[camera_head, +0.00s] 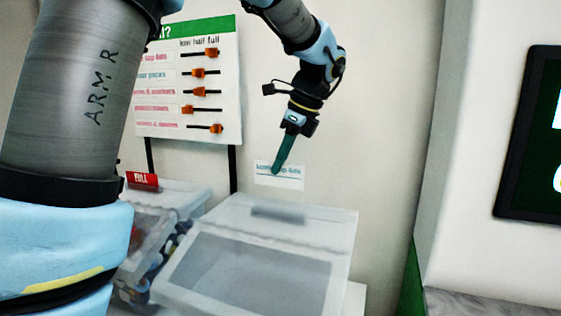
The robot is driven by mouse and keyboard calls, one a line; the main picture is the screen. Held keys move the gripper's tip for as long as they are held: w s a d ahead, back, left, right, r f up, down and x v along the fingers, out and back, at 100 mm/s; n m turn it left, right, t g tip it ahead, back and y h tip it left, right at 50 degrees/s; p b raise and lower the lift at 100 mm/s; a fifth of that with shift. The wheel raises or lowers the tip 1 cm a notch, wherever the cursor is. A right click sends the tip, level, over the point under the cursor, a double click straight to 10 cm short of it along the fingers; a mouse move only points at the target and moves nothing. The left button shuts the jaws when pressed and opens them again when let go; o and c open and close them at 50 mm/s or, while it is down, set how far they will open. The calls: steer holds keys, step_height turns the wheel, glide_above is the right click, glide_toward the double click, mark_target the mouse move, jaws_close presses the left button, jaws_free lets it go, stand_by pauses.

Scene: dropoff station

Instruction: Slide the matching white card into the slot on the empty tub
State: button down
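My gripper (276,168) is in the upper middle, pointing down, with its teal fingers seen nearly edge-on. It is shut on a white card (293,184) with a line of teal print, partly covered by the fingers. The card is roughly level and appears above the back of the empty tub (193,259), a pale translucent box with a sloping front window. A grey slot piece (278,214) sits on the tub's upper back part, below the card in the picture. A gap shows between card and slot piece.
Left of the empty tub stands another tub (150,225) with mixed small items and a red FULL tag (142,181). A board (170,85) with orange sliders stands behind. A dark screen (535,135) is at right. My own arm hides the left side.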

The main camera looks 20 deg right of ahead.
mark_target(280, 180)
steer(key=shift+f+b, duration=1.9)
steer(key=shift+f, duration=0.3)
steer(key=shift+f+b, duration=0.35)
steer(key=shift+f, duration=0.65)
steer(key=shift+f, duration=0.75)
steer(key=c, duration=1)
jaws_free()
steer(key=shift+o, duration=0.2)
steer(key=b+v, duration=0.1)
steer(key=v, duration=0.9)
steer(key=shift+s+r, duration=0.1)
steer(key=shift+r, duration=0.3)
